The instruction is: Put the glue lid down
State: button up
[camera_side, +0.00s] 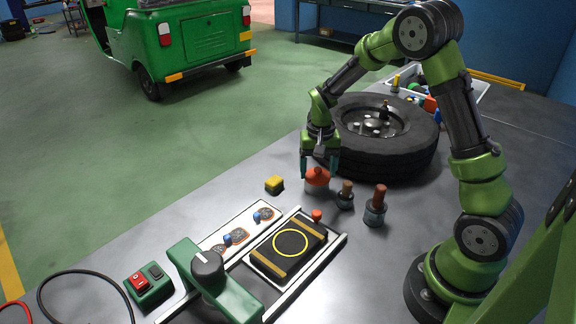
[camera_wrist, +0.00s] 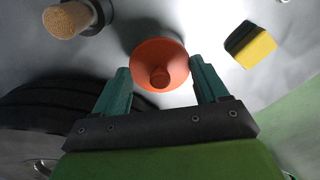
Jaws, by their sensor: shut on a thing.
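The glue lid appears to be the orange, cone-shaped piece (camera_side: 317,177), which also shows in the wrist view (camera_wrist: 160,62) with its knob facing the camera. My gripper (camera_side: 320,172) is shut on it, with one teal finger on each side; the gripper also shows in the wrist view (camera_wrist: 161,84). A small dark pot with a tan top (camera_side: 345,194) stands just right of the lid.
A yellow and black block (camera_side: 275,184) lies left of the lid. A tyre (camera_side: 405,152) lies behind my gripper. Bare table lies between block and lid.

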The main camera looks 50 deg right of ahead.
notch_tip(320, 180, up, 9)
jog(key=shift+f, duration=0.15)
send_over(297, 173)
notch_tip(297, 173, down, 3)
notch_tip(297, 173, down, 9)
jog(key=shift+a+r, duration=0.1)
jog(key=shift+r, duration=0.05)
dwell(0.4)
jog(key=o, duration=1)
